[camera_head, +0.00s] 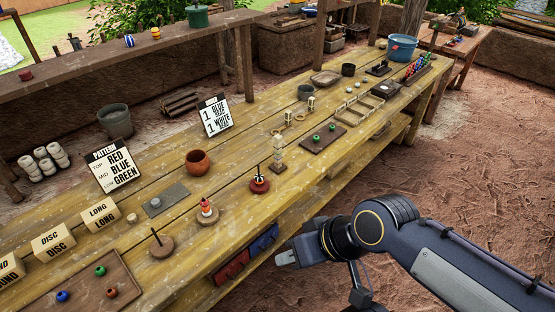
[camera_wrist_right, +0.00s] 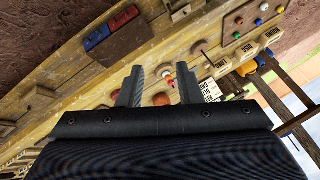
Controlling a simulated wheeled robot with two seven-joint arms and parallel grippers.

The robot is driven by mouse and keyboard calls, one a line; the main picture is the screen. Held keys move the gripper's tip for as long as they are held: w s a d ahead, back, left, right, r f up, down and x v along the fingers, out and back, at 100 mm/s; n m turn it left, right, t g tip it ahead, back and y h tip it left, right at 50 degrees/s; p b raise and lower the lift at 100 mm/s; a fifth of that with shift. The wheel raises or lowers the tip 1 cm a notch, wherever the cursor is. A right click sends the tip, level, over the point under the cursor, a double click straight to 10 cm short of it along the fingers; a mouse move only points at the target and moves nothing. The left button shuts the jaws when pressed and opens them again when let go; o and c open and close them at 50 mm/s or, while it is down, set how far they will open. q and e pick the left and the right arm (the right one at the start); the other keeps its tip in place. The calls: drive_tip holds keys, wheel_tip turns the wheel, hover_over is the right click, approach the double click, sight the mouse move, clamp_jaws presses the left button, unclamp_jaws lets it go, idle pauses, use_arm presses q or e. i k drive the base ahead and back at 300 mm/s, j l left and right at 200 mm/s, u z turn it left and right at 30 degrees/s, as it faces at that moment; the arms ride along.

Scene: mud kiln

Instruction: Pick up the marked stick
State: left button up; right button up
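I cannot tell for certain which object is the marked stick. A thin upright stick (camera_head: 156,237) stands on a round wooden base at the near left of the workbench. Several coloured upright pieces (camera_head: 417,70) stand in a rack at the far right end. My right gripper (camera_head: 284,258) is in front of the bench's near edge, apart from these. In the right wrist view its two fingers (camera_wrist_right: 160,82) are spread with nothing held. My left gripper is out of view.
The long workbench (camera_head: 120,245) carries a brown bowl (camera_head: 198,162), lettered blocks (camera_head: 53,241), a tray with coloured balls (camera_head: 75,288) and sign cards (camera_head: 115,168). Red and blue bins (camera_head: 231,267) sit under its front edge. Bare ground (camera_head: 460,150) lies to the right.

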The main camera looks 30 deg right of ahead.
sight(278, 166)
drive_tip(key=i+l+u, duration=0.1)
drive_tip(key=l, duration=0.2)
drive_tip(key=i+l, duration=0.15)
drive_tip(key=l, duration=0.15)
drive_tip(key=i+l+u, duration=0.15)
drive_tip(key=l, duration=0.15)
drive_tip(key=i+l, duration=0.1)
drive_tip(key=l, duration=0.2)
drive_tip(key=u, duration=0.05)
